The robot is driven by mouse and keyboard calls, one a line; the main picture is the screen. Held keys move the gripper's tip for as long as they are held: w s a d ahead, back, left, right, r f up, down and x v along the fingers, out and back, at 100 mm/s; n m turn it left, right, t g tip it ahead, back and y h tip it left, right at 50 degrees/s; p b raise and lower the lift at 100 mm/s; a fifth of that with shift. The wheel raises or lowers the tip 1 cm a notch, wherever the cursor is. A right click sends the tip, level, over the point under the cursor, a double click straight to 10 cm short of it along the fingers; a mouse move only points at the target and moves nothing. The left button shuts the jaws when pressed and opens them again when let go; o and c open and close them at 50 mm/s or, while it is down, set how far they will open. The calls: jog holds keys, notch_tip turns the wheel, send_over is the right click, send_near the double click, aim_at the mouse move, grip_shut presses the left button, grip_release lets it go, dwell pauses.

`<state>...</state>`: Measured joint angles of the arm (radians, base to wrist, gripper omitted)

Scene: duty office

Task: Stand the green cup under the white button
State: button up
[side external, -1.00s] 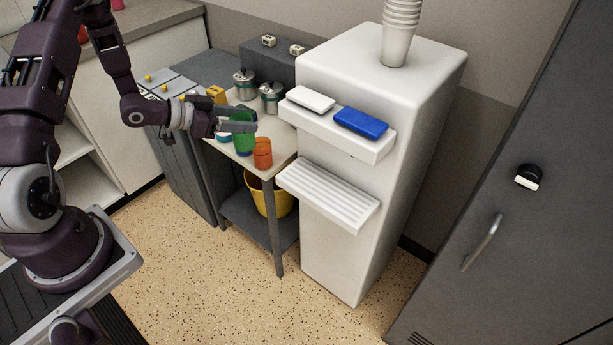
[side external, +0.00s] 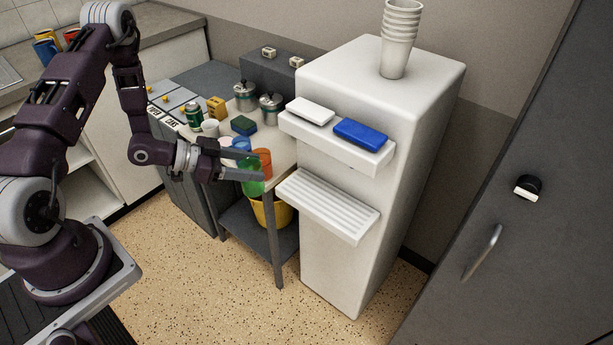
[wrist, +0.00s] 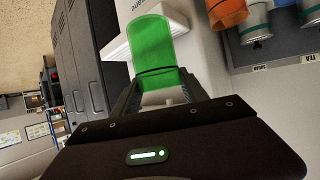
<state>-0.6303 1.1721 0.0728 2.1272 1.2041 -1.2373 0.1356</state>
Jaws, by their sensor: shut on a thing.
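The green cup (side external: 253,188) is held in my gripper (side external: 258,174), in front of the small table, left of the ridged tray (side external: 328,207). In the wrist view the green cup (wrist: 155,45) stands between the two fingers of my gripper (wrist: 160,92). The fingers are shut on it and hide part of it in the side view. The white button (side external: 311,110) sits beside the blue button (side external: 361,131) on the upper ledge of the white dispenser (side external: 390,185). The ridged tray below the buttons is empty.
An orange cup (side external: 264,158) stands on the table just behind the green cup. The table (side external: 281,168) also bears a green can (side external: 194,116), a sponge (side external: 243,125) and canisters (side external: 271,105). A yellow bucket (side external: 270,212) is below. Stacked cups (side external: 398,45) top the dispenser.

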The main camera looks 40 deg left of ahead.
jog(key=w+d+f, duration=0.1)
jog(key=w+d, duration=0.1)
jog(key=w, duration=0.2)
jog(key=w+d+f, duration=0.1)
jog(key=w+d, duration=0.5)
jog(key=w, duration=0.1)
jog(key=shift+w+f, duration=0.3)
jog(key=shift+f, duration=0.1)
jog(key=shift+a+f, duration=0.1)
jog(key=shift+f, duration=0.2)
jog(key=shift+f, duration=0.15)
jog(key=o, duration=1.3)
jog(key=shift+o, duration=0.2)
